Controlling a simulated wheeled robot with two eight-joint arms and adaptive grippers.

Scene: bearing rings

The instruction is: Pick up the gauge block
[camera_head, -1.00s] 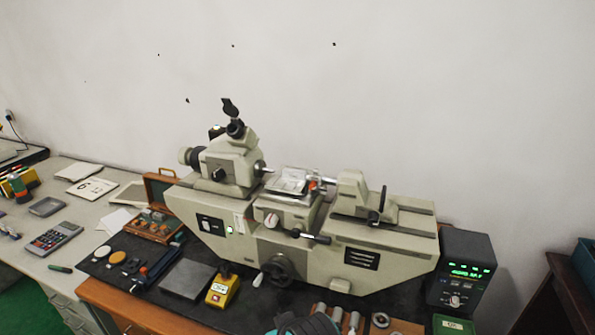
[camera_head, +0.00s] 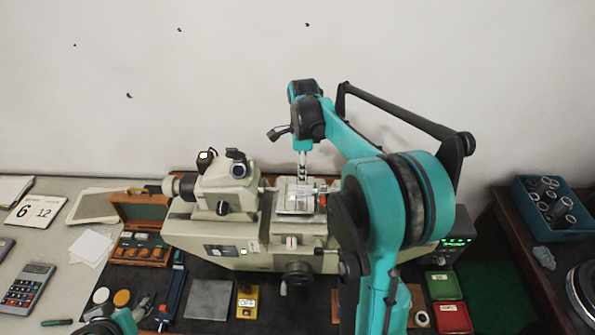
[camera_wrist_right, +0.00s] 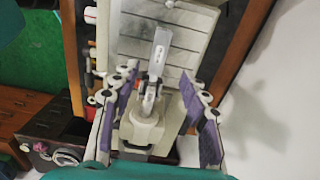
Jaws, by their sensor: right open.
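I cannot clearly single out the gauge block. A small pale metallic piece lies on the stage (camera_head: 297,207) of the measuring machine, too small to identify. In the right wrist view a bright metallic bar (camera_wrist_right: 158,55) shows beyond the fingertips; I cannot tell whether it is the block. My left gripper is not in view; only a teal piece shows at the bottom left.
The pale measuring machine (camera_head: 215,233) fills the middle. A wooden case (camera_head: 140,247), a grey plate (camera_head: 208,299) and a yellow box (camera_head: 247,302) are at left. Green and red boxes (camera_head: 447,300) are at right.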

